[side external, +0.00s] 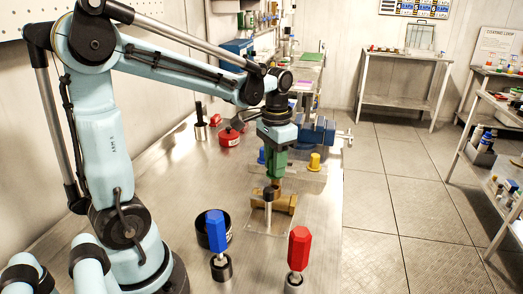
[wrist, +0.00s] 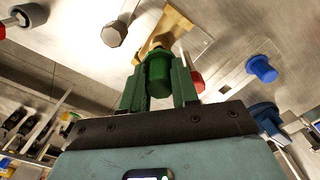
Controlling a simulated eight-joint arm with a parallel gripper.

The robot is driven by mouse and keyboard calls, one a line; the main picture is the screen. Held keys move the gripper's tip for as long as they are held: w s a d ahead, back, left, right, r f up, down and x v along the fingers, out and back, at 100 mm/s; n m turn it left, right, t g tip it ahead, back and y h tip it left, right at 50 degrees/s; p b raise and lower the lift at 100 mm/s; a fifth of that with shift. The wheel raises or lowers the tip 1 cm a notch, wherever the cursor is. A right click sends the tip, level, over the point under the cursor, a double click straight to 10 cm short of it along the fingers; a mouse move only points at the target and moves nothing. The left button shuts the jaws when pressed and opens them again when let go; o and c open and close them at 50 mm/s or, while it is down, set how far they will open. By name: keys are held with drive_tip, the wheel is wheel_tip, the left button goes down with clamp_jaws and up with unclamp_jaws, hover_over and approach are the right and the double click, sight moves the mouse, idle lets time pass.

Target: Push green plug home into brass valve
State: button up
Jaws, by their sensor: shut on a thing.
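My gripper (side external: 274,168) points down above the work area, just over the brass valve (side external: 287,203). In the wrist view my gripper (wrist: 159,88) has its green fingers shut on the sides of the green plug (wrist: 158,74), a ribbed cylinder. The brass valve (wrist: 168,28) lies straight beyond the plug's far end, which overlaps it in that view. How far the plug sits in the valve is hidden. In the side view the fingers mostly hide the plug.
A blue-handled tool (side external: 216,230) and a red-handled tool (side external: 299,248) stand upright at the front. A black round bowl (side external: 207,232) is behind the blue one. A yellow knob (side external: 314,161) and a blue vise (side external: 318,132) stand near my gripper. A red container (side external: 229,137) is behind, left.

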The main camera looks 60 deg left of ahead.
drive_tip(key=shift+f, duration=1.8)
drive_tip(key=o, duration=1)
drive_tip(key=shift+c, duration=0.2)
drive_tip(key=shift+r, duration=0.1)
wheel_tip(320, 180, up, 12)
drive_tip(key=shift+f, duration=0.1)
drive_tip(key=shift+d, duration=0.1)
drive_tip(key=shift+s+d+f, duration=0.15)
drive_tip(key=shift+s+d, duration=0.05)
drive_tip(key=shift+d, duration=0.1)
drive_tip(key=s+d+f+t, duration=0.4)
drive_tip(key=d+f+t, duration=0.2)
drive_tip(key=d+t, duration=0.1)
drive_tip(key=shift+s+d+f, duration=0.25)
drive_tip(key=shift+d, duration=0.1)
